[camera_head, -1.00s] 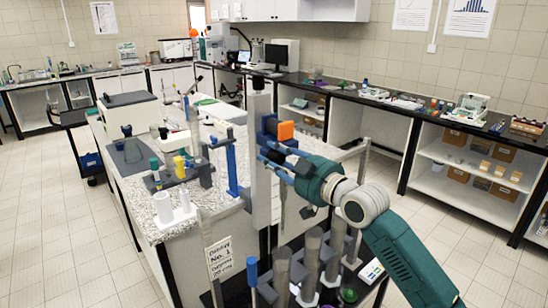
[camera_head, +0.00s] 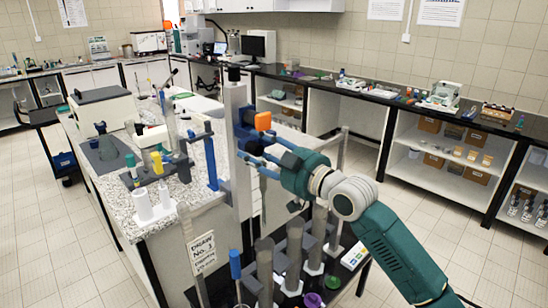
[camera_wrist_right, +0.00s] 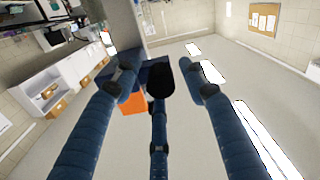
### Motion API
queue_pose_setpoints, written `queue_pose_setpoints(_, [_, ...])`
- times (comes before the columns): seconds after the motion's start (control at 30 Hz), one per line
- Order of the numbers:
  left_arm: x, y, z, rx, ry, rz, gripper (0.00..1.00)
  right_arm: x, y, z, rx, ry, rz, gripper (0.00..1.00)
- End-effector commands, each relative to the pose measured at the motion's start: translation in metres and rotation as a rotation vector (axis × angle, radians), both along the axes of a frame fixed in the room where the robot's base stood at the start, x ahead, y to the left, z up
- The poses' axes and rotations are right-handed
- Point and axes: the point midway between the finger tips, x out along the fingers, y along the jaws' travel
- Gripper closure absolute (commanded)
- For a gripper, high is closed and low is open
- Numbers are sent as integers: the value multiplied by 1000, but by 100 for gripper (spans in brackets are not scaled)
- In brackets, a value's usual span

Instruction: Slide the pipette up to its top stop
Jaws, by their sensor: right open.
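The pipette holder is a dark blue block (camera_head: 243,124) with an orange part (camera_head: 263,121) on a tall grey upright column (camera_head: 236,160). A slim pale tube, apparently the pipette (camera_head: 263,198), hangs below it. My right gripper (camera_head: 254,149) has its blue fingers spread open just under the block and close to the column. Whether they touch the block or tube cannot be told. In the right wrist view the open fingers reach towards the blue block and its orange part (camera_wrist_right: 131,100); a dark fingertip covers part of the block. My left gripper is not in view.
Grey cylinders (camera_head: 293,250) stand on a dark low surface below my right arm. Open floor lies to the right.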

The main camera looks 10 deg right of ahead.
Motion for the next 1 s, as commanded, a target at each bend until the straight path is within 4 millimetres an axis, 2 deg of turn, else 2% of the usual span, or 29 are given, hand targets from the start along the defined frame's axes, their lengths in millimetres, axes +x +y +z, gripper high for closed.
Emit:
queue_pose_setpoints(0.1, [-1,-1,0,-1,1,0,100,-21,-17,-1,-3,-2,-2,57])
queue_pose_setpoints(0.3, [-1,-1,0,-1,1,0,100,-55,-40,0,-3,-1,0,57])
queue_pose_setpoints(0.5, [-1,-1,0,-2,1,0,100,-73,-54,0,-1,-1,-1,57])
queue_pose_setpoints(0.9, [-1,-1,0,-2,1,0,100,-77,-56,0,1,-2,0,57])
queue_pose_setpoints(1.0, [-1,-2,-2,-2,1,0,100,-70,-62,-13,5,18,-18,57])
